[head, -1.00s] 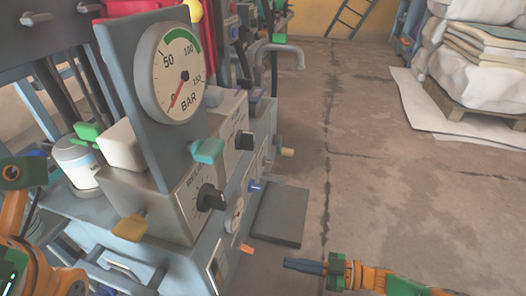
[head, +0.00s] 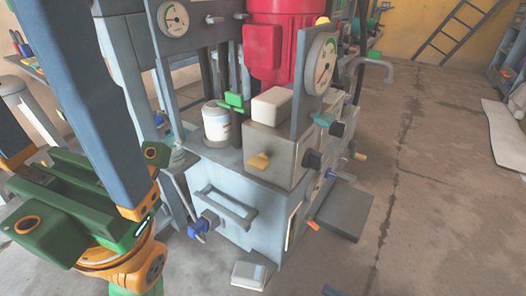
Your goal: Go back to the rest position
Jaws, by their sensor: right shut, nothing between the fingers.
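Only the dark shut fingertips of my right gripper (head: 331,290) show, at the bottom edge right of centre. They hold nothing and are over bare floor, in front of the press and apart from it. My left arm fills the left side of the view, with dark blue links and green and orange joints. Its gripper is out of view. The grey plate press (head: 235,190) stands in the middle, with a pressure gauge (head: 322,65) on an upright panel and its needle on the dial.
A red motor housing (head: 275,40) rises behind the control box. A dark grey plate (head: 344,213) sticks out at the press's right side. A small pale pedal-like box (head: 252,273) is on the floor in front. Open concrete floor (head: 430,200) lies to the right.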

